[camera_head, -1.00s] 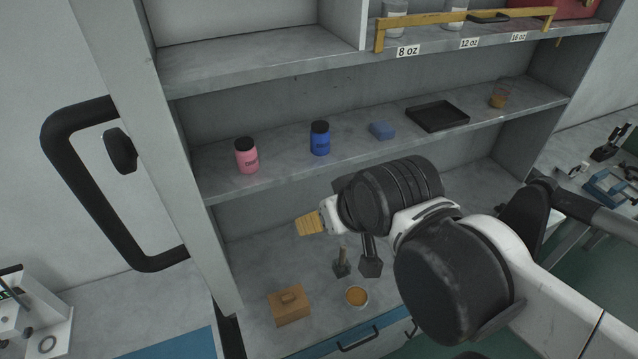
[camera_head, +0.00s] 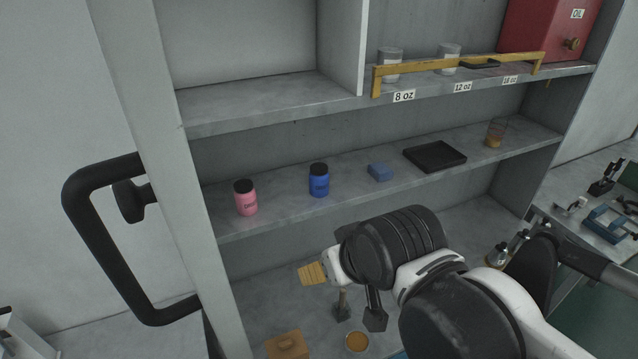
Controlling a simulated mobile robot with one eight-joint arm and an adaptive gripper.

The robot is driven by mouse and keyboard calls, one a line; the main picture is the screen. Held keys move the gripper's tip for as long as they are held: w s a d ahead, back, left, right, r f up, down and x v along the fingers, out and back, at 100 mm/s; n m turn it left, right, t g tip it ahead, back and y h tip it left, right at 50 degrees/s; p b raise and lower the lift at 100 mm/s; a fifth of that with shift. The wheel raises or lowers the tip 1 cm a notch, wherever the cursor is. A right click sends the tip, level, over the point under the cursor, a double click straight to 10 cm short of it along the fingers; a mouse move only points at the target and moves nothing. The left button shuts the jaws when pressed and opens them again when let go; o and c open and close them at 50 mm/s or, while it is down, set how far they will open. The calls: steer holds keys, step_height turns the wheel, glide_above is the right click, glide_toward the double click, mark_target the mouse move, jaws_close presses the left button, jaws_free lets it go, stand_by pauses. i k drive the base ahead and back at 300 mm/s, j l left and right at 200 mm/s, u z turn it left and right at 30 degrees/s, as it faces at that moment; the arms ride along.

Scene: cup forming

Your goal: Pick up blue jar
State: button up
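The blue jar (camera_head: 319,181) with a black lid stands upright on the middle shelf (camera_head: 285,206), between a pink jar (camera_head: 246,198) and a blue block (camera_head: 380,172). My gripper (camera_head: 312,273) is below and in front of that shelf, apart from the blue jar. My arm comes in from the lower right and hides part of the space under the shelf.
A black tray (camera_head: 435,156) and a small cup with brown contents (camera_head: 495,133) stand farther right on the same shelf. A big black handle (camera_head: 85,240) is at left.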

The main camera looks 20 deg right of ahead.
mark_target(318, 174)
steer(key=l, duration=0.8)
steer(key=i+l, duration=0.15)
steer(key=l, duration=0.65)
steer(key=u, duration=0.05)
